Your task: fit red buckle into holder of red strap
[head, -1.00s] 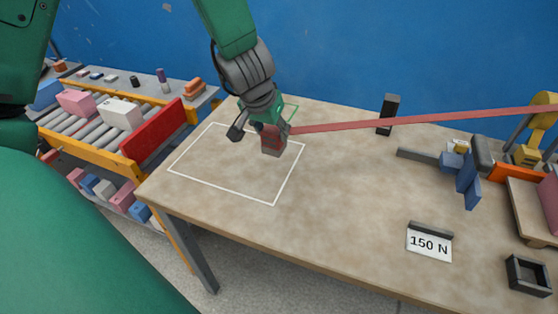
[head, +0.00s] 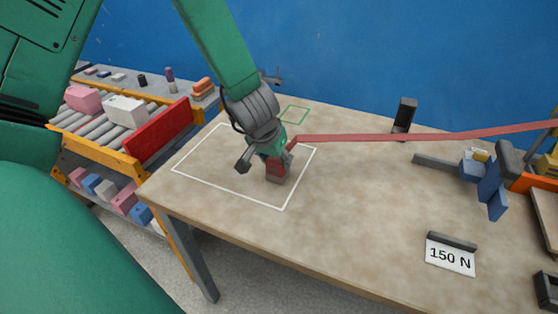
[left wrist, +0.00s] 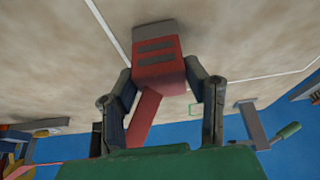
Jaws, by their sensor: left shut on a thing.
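My left gripper (head: 266,160) is shut on the red buckle (head: 276,168), over the white outlined rectangle (head: 234,197) on the table. In the left wrist view, a finger stands on either side of the red buckle (left wrist: 158,75), which has two dark slots and a grey end pointing away from the gripper. The red strap (head: 400,137) runs from the buckle to the right edge of the head view. I cannot tell which thing is the holder, or whether the buckle's grey end touches the table. My right gripper is not in view.
A dark upright block (head: 404,114) stands at the table's back, behind the strap. A "150 N" sign (head: 450,256) stands near the front. A blue clamp-like fixture (head: 490,187) is at the right. A roller rack with boxes (head: 98,122) is left. The table's middle is clear.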

